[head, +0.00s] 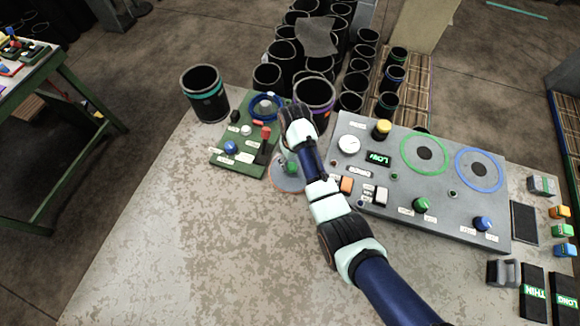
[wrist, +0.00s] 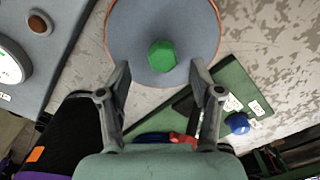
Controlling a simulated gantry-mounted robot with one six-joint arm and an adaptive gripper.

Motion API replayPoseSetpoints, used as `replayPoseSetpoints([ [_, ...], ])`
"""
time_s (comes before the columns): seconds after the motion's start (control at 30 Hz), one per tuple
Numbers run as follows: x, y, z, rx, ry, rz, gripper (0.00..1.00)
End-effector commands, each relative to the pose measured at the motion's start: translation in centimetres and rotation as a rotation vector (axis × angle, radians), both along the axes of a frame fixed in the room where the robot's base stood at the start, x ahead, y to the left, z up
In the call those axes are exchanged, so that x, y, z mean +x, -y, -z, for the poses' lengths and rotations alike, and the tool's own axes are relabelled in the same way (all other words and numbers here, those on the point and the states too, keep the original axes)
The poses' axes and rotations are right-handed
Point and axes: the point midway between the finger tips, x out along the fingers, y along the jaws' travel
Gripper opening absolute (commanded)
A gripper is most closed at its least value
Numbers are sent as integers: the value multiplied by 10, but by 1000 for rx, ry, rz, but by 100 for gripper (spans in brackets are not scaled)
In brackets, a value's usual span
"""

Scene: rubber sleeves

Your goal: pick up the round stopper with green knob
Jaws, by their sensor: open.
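The round stopper is a grey-blue disc with a thin orange rim and a green faceted knob at its middle. In the wrist view the disc (wrist: 135,32) fills the top centre, and its knob (wrist: 162,56) is between the fingers and slightly beyond their tips. My gripper (wrist: 159,76) is open and empty, with one finger to each side of the knob. In the head view the disc (head: 281,182) lies flat on the table, partly hidden by my arm. I cannot tell the height of the fingertips above the disc.
A grey control panel (head: 385,203) is right of the stopper, and a green board (head: 229,166) with a red lever and blue knob is left. Black sleeves (head: 315,110) stand behind, one with a purple band. The table front (head: 200,260) is clear.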

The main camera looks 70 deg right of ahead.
Motion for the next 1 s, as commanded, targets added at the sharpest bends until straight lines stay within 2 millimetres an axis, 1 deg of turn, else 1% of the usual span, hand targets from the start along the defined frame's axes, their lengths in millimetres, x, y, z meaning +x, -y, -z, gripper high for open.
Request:
replayPoseSetpoints([
  [0.07,1,0,5,0,0,-1,65],
  [0.2,3,-1,32,1,-1,-1,65],
  [0.3,3,-1,46,0,0,-1,65],
  [0.4,3,-1,52,-1,1,-1,65],
  [0.57,3,-1,51,-2,2,-1,65],
  [0.6,3,-1,51,-1,1,-1,63],
  [0.87,3,-1,51,-1,1,-1,20],
  [0.9,3,-1,51,-1,1,-1,13],
  [0.97,3,-1,51,-1,1,-1,3],
  [1.0,3,-1,51,-1,1,-1,0],
])
